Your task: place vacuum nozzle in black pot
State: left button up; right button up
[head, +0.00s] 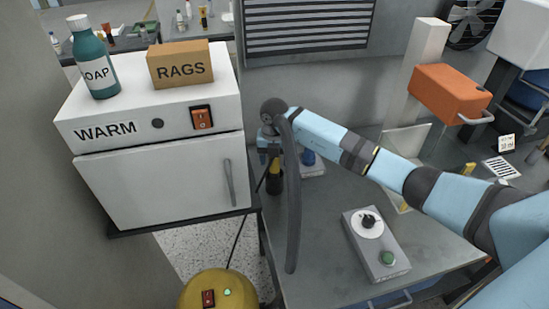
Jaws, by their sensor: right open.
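My right arm reaches in from the right, and its gripper (268,152) points down above the grey bench, near the white warming cabinet. The gripper is open. Just under it is a small upright yellow and dark piece (274,180), which looks like the vacuum nozzle with a black pot at its lower end. The gripper and a dark hose-like strip partly hide it, so I cannot tell whether the nozzle sits inside the pot or touches the fingers. A thin black line runs from there down to the yellow vacuum body (222,291) on the floor. My left gripper is out of view.
The cabinet (165,180) bears a soap bottle (93,65) and a rags box (181,65). A grey control box (375,245) with a dial and green button lies on the bench (325,265). An orange box (449,93) is at the right. Bare bench lies left of the control box.

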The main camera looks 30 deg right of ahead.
jog(key=shift+r, duration=0.15)
notch_tip(320, 180, up, 12)
jog(key=shift+r+b, duration=0.1)
jog(key=shift+b, duration=0.9)
